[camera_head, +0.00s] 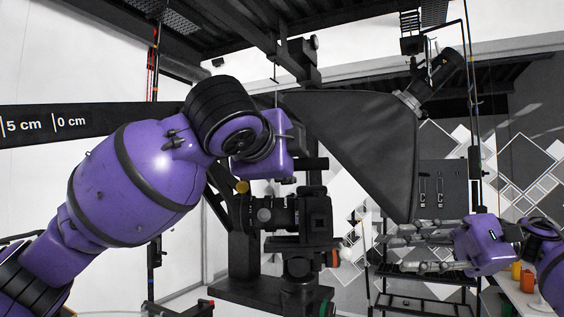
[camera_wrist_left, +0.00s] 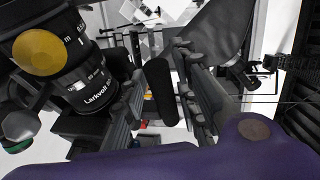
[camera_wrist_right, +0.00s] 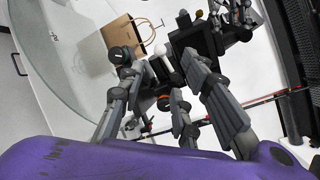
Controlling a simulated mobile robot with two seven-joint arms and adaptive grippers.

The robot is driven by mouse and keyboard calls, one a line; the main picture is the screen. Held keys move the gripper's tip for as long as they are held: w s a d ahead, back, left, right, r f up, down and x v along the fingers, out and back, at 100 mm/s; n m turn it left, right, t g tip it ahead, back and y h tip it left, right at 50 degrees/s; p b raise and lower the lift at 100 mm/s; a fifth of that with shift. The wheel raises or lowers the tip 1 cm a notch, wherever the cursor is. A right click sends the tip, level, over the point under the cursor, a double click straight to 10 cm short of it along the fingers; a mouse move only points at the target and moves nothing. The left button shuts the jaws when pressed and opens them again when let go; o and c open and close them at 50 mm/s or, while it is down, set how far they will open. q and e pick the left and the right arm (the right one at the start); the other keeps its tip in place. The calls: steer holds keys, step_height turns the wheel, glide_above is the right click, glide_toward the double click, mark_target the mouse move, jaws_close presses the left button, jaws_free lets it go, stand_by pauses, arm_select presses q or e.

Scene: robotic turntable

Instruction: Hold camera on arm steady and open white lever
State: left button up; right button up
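The black camera (camera_head: 312,212) sits on the arm's mount in mid-picture, its lens (camera_head: 265,213) pointing left. The lens also shows in the left wrist view (camera_wrist_left: 95,88). My left gripper (camera_wrist_left: 160,95) is above the camera, its fingers spread either side of a dark rounded bar (camera_wrist_left: 160,88); contact cannot be made out. In the head view its fingers are mostly hidden. My right gripper (camera_head: 405,245) is to the right of the camera, apart from it, fingers spread and pointing left. In the right wrist view, a small white piece (camera_wrist_right: 159,52), possibly the lever, lies beyond the right fingertips.
A large black softbox (camera_head: 360,140) hangs above and right of the camera. A dark shelf rack (camera_head: 420,295) stands behind my right gripper, with orange bottles (camera_head: 527,281) at the right. The right wrist view shows a paper bag (camera_wrist_right: 125,35) beside a round glass plate (camera_wrist_right: 55,60).

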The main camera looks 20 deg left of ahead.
arm_select(q)
steer(key=shift+w, duration=0.15)
steer(key=shift+c, duration=0.4)
jaws_close()
